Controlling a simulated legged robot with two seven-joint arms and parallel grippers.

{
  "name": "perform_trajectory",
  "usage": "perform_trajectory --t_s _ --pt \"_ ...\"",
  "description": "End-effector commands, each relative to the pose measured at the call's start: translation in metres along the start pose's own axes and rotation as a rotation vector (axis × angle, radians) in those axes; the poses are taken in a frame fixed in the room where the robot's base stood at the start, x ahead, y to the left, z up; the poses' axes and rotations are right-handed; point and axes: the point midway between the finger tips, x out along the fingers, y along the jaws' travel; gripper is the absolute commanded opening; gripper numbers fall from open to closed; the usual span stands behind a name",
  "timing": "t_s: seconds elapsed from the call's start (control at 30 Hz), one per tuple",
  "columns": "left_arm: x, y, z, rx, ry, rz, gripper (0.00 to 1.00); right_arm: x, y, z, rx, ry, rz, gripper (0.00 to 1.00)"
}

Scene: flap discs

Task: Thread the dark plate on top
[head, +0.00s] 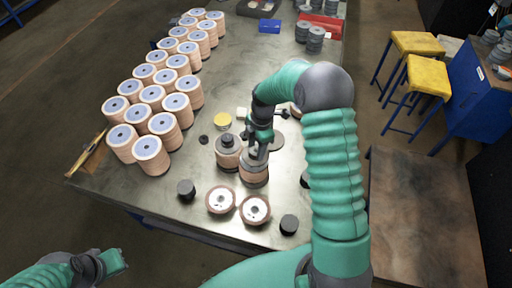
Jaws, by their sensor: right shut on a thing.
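My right gripper (257,156) points down over a stack of brownish flap discs (254,181) in the middle of the near table. It is shut on a dark plate (251,163) at the top of this stack; the fingers partly hide it, and I cannot tell whether it is fully seated. A second stack (228,160) with a dark top stands just left, beside the first. My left gripper (118,262) is at the lower left, away from the table; its jaws are too small to read.
Rows of tall disc stacks (151,148) fill the table's left side. Two discs with metal centres (220,199) and dark cylinders (186,188) lie near the front edge. Yellow stools (428,76) are at the right.

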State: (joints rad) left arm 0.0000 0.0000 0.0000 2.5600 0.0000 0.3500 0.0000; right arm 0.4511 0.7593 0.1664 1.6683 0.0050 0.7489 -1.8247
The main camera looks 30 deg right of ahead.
Motion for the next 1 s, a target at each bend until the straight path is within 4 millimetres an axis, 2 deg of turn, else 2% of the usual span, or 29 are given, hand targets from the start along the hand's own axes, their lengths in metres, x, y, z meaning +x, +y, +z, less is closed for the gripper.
perform_trajectory --t_s 0.4,0.73,0.77,0.93,1.0 --pt "0.015 0.0 0.004 0.0 0.0 0.0 0.0 0.024 0.001 0.004 0.001 0.0 -0.001 0.0" --pt "0.015 0.0 0.004 0.0 0.0 0.0 0.0 0.025 0.002 0.005 0.001 0.0 0.0 0.0" --pt "0.015 0.0 0.004 0.0 0.0 0.0 0.0 0.025 0.002 0.005 0.001 -0.001 0.0 0.48" --pt "0.015 0.0 0.004 0.0 0.0 0.0 0.0 0.025 0.002 0.005 0.001 0.0 0.0 0.7" --pt "0.016 0.0 0.004 0.0 0.0 0.0 0.0 0.025 0.002 0.004 0.001 0.0 -0.001 0.72"
